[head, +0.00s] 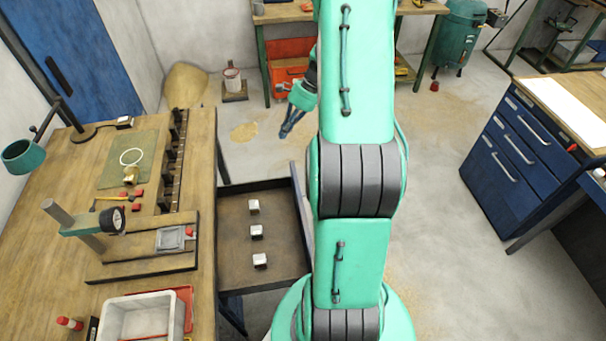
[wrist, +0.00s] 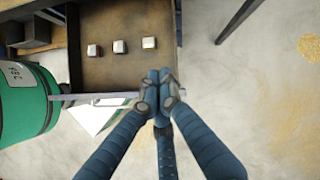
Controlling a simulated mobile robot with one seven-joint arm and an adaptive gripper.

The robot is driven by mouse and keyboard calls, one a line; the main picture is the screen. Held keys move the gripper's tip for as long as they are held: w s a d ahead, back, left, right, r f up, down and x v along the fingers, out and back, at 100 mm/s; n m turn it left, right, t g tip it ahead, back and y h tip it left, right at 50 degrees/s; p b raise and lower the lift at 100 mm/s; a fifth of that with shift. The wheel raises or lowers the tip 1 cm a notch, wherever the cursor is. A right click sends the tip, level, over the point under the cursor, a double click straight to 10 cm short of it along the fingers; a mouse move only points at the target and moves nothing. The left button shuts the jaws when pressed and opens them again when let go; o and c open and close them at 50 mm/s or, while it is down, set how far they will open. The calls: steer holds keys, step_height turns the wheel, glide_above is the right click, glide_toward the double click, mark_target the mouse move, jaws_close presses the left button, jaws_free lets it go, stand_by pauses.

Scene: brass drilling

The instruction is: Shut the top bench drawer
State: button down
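The bench drawer (head: 275,203) stands pulled out from the right side of the wooden bench (head: 200,200). Three small pale blocks (head: 256,231) lie in a row inside it. In the wrist view, the drawer (wrist: 115,75) fills the upper left, with its front edge and a pale handle bar (wrist: 105,97) across the middle. My gripper (head: 285,133) is near the drawer's far outer corner in the head view. Its fingers (wrist: 160,88) are drawn together with nothing seen between them. They cover the handle's right end in the wrist view; I cannot tell whether they touch it.
The bench carries a drill stand (head: 90,225), a grey bin (head: 140,318) and a green mat (head: 130,172). A blue drawer cabinet (head: 515,150) stands at right. My arm hides part of the drawer's outer side.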

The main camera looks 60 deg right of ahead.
steer(key=s+d+f+m+t, duration=0.1)
steer(key=s+d+f+m, duration=0.1)
steer(key=s+d+f, duration=0.2)
steer(key=s+d+f+m+t, duration=0.1)
steer(key=s+d+f+m, duration=0.2)
steer(key=f, duration=0.7)
steer(key=s+d+f+m+t+y, duration=0.1)
steer(key=s+d+f+m, duration=0.1)
steer(key=s+d+f, duration=0.2)
steer(key=d+f, duration=0.2)
steer(key=d, duration=0.1)
steer(key=shift+s+d+f, duration=0.15)
steer(key=shift+s+f, duration=0.15)
steer(key=shift+f, duration=0.1)
steer(key=shift+f, duration=0.1)
steer(key=w+a+r+b+x, duration=0.1)
steer(key=r+b+x, duration=0.1)
steer(key=x, duration=1)
steer(key=shift+w+a, duration=0.45)
steer(key=shift+f, duration=0.1)
